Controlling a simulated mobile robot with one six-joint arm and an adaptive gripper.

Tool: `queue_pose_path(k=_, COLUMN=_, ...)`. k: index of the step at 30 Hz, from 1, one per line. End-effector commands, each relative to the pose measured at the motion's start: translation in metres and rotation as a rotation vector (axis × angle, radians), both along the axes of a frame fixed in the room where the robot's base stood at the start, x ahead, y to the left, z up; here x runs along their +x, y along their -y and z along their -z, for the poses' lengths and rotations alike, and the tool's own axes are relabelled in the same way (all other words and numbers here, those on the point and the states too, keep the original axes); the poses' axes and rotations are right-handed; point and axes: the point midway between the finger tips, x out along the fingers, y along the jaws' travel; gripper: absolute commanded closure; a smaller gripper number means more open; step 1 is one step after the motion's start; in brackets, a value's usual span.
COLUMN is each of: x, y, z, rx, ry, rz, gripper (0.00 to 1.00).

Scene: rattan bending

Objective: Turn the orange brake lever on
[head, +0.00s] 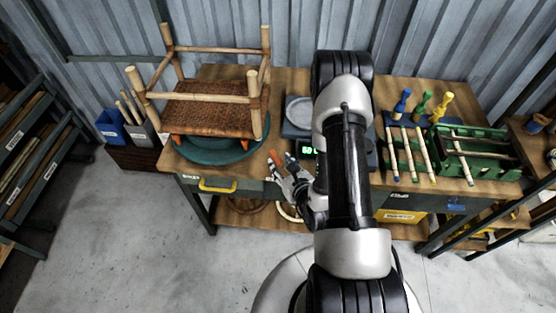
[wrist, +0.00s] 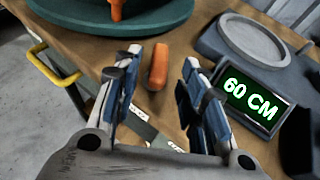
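The orange brake lever (head: 276,158) is a short rounded bar at the front of the wooden bench, just right of the green turntable (head: 218,156). In the wrist view the lever (wrist: 158,67) shows between and slightly beyond the two fingertips. My gripper (head: 282,172) is open and empty, with its fingers (wrist: 161,62) spread to either side of the lever. I cannot tell whether either finger touches it. The lever's base and pivot are not clearly visible.
A rattan stool (head: 210,108) stands on the turntable. A display reading 60 CM (wrist: 252,101) is close to my right finger. A yellow drawer handle (wrist: 50,64) is at the bench's front. A green rack (head: 475,150) with several poles stands right.

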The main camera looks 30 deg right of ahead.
Motion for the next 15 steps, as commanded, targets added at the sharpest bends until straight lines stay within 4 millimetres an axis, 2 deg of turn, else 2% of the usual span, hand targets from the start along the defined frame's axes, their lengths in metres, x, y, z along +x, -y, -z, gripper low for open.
queue_pose_path(k=3, x=-0.018, y=-0.001, z=-0.007, rx=0.001, ry=-0.001, rz=0.003, gripper=0.62)
queue_pose_path(k=6, x=-0.027, y=-0.002, z=-0.011, rx=0.001, ry=0.000, rz=0.001, gripper=0.62)
queue_pose_path(k=15, x=-0.031, y=-0.003, z=-0.014, rx=-0.001, ry=0.002, rz=-0.001, gripper=0.62)
